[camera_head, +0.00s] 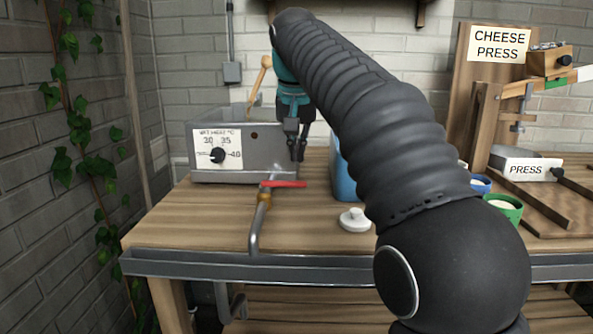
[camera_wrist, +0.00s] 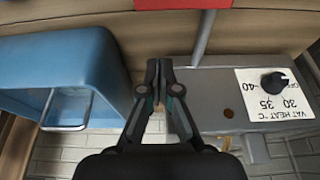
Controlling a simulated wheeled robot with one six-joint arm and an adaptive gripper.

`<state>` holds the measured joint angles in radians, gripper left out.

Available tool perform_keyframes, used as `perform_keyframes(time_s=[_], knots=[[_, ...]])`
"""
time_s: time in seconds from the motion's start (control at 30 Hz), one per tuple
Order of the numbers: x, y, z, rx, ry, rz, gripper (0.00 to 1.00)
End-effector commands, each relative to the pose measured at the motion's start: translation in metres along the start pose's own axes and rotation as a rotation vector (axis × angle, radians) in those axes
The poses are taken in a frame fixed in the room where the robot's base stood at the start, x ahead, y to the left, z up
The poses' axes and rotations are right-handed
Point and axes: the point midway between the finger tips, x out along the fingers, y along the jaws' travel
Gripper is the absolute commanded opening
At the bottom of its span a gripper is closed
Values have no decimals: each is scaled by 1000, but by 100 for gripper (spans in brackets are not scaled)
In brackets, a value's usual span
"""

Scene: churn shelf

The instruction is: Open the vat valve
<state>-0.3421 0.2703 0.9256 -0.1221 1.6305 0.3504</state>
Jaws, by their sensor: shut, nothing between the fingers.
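The vat (camera_head: 240,133) is a grey metal box on the wooden table, with a heat dial (camera_head: 217,155) on its front. Its valve has a red lever handle (camera_head: 285,184), lying roughly crosswise, above a brass body (camera_head: 264,199) and a bent spout pipe (camera_head: 257,228). In the wrist view the red handle (camera_wrist: 184,4) shows at the top edge, partly cut off. My gripper (camera_head: 296,156) points down at the vat's right front corner, above the handle and apart from it. Its fingers (camera_wrist: 158,80) are together and hold nothing.
A blue container (camera_head: 344,178) stands right of the vat, close to my gripper; it also shows in the wrist view (camera_wrist: 60,70). A white lid (camera_head: 354,220) lies on the table. A cheese press (camera_head: 490,120) and a green tub (camera_head: 505,209) are at the right.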

Motion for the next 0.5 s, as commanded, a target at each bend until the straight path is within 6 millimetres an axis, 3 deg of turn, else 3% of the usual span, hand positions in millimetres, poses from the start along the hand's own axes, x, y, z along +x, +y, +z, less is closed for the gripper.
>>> perform_keyframes(time_s=[0.17,0.5], knots=[[38,0,2,0,-2,1,0],[25,0,34,-2,0,0,0]])
